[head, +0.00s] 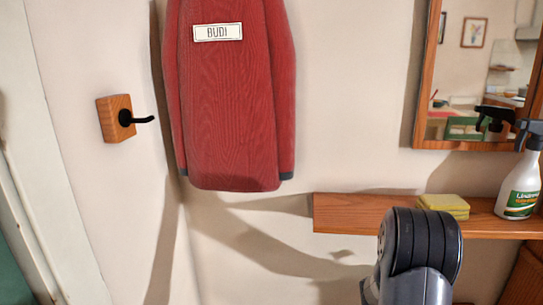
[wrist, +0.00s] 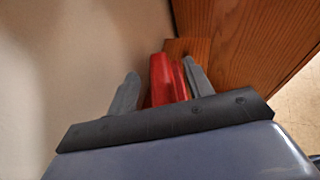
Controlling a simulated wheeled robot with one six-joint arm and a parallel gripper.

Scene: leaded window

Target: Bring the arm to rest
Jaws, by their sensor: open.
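My gripper (wrist: 161,70) shows in the wrist view with its two grey fingers spread apart. A red thing (wrist: 160,82) shows between the fingers; I cannot tell what it is or whether it touches them. A small wooden piece (wrist: 188,47) is just behind it. In the head view my arm (head: 420,255) rises at the bottom right, in front of the wall shelf. The gripper itself is not visible in that view.
A wooden shelf (head: 350,213) carries a yellow sponge (head: 444,205) and a spray bottle (head: 521,185). A framed mirror (head: 425,85) hangs above. A red jacket (head: 228,110) labelled BUDI hangs left, near a wooden block with a black hook (head: 116,118). Wall below the jacket is clear.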

